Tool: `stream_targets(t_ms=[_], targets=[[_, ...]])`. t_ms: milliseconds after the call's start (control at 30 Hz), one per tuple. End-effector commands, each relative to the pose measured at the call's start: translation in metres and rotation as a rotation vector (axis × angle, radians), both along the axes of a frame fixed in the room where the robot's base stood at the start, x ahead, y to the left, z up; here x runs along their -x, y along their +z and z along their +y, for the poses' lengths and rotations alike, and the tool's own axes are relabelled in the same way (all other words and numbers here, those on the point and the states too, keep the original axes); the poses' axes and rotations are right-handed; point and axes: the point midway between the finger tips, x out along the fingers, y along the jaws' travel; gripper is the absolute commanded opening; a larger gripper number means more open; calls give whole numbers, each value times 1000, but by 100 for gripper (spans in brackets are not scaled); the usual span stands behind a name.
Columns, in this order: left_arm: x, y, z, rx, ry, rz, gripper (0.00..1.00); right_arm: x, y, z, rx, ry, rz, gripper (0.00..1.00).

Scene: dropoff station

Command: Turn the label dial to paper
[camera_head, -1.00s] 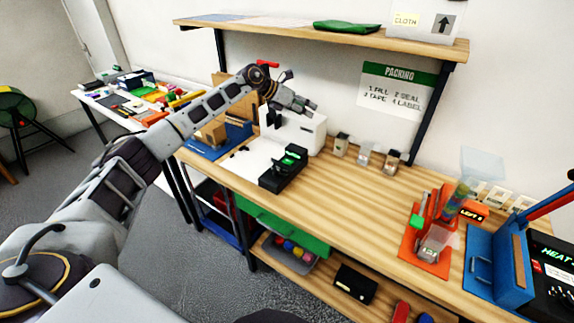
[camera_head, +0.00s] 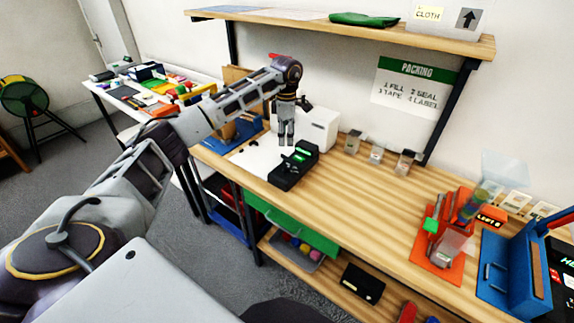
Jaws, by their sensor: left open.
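My left gripper (camera_head: 286,142) points straight down and is open, with its fingers close together in the picture. Its fingertips are just above and behind the black device (camera_head: 291,170) with a small green screen. A white box-shaped machine (camera_head: 319,128) stands behind and to the right of the gripper, partly hidden by it. I cannot make out the label dial or its marks; it is too small or hidden behind the gripper. My right gripper is not in view.
Several small containers (camera_head: 376,153) stand along the wall. An orange stand (camera_head: 437,250) and a blue press (camera_head: 497,278) occupy the bench's right end. The wooden bench top (camera_head: 365,195) between is clear. A shelf (camera_head: 350,33) hangs above, with a packing sign (camera_head: 414,84) below it.

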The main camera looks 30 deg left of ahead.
Motion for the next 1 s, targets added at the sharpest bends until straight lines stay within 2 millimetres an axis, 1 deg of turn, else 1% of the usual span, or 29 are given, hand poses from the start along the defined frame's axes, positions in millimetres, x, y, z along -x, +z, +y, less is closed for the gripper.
stream_targets(t_ms=[167,467,633,767,1000], targets=[[1,0,0,-1,-47,6,52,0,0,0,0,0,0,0],[1,0,0,0,-49,5,52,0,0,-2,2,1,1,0],[1,-4,0,0,-48,5,52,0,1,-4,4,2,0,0],[1,-11,0,1,-48,5,52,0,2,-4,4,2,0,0],[1,-37,0,0,-48,7,52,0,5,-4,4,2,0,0]])
